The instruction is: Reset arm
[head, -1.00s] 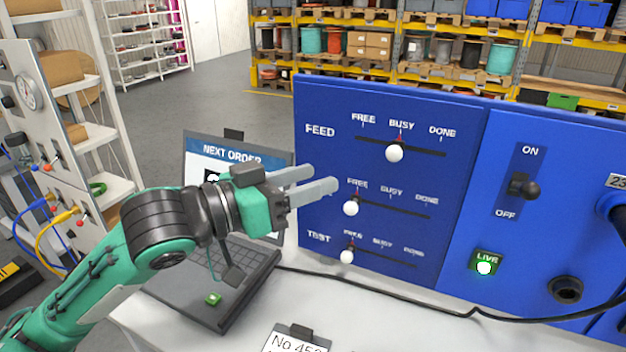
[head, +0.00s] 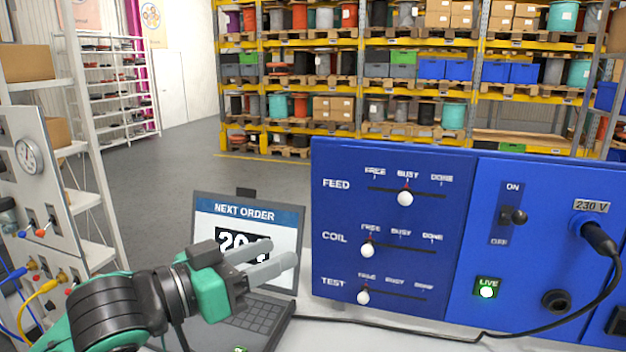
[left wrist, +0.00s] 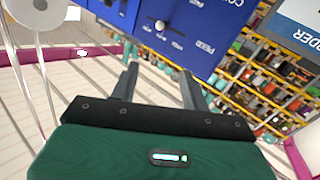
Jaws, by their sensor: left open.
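My left gripper (head: 272,262) is in front of the laptop (head: 248,218) and left of the blue panel (head: 330,262). Its two grey fingers are apart, with nothing between them, and it touches nothing that I can see. The left wrist view also shows the open gripper (left wrist: 160,82). On the panel, the FEED slider knob (head: 405,198) is at BUSY. The COIL knob (head: 367,250) and the TEST knob (head: 363,297) are at FREE. My right gripper is not in view.
The laptop screen reads NEXT ORDER, its number partly hidden by the gripper. A switch (head: 513,216), a lit green LIVE button (head: 486,288) and a plugged black cable (head: 600,240) are on the panel's right part. A gauge panel (head: 40,190) stands at left.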

